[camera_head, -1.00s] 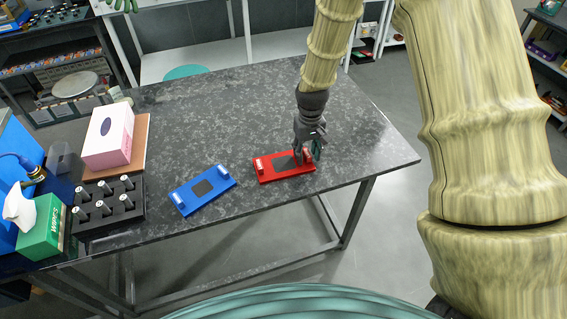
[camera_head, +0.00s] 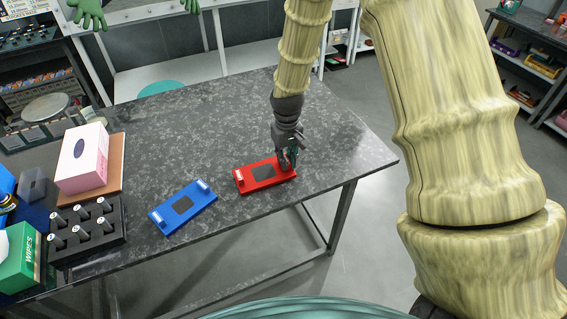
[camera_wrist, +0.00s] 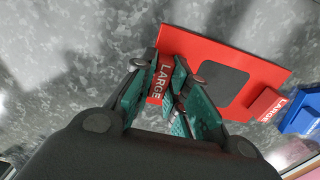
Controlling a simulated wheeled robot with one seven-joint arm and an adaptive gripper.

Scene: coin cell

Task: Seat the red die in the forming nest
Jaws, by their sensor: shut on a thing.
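The red die (camera_head: 250,186) is a flat red plate with a dark square in its middle and a raised labelled block at each end. It lies on the dark stone-patterned table, right of the blue die. My gripper (camera_head: 287,165) is over its right end. In the wrist view, my gripper (camera_wrist: 166,74) is shut on the end block marked LARGE of the red die (camera_wrist: 248,62). The fingers partly hide that block. Whether the die touches the table is hard to tell. I cannot make out a forming nest in either view.
A similar blue die (camera_head: 205,203) lies just left; its corner shows in the wrist view (camera_wrist: 303,113). Further left are a black rack (camera_head: 112,238) of metal posts, a pink tissue box (camera_head: 84,160) and a green wipes box (camera_head: 22,268). The table (camera_head: 190,125) behind is clear.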

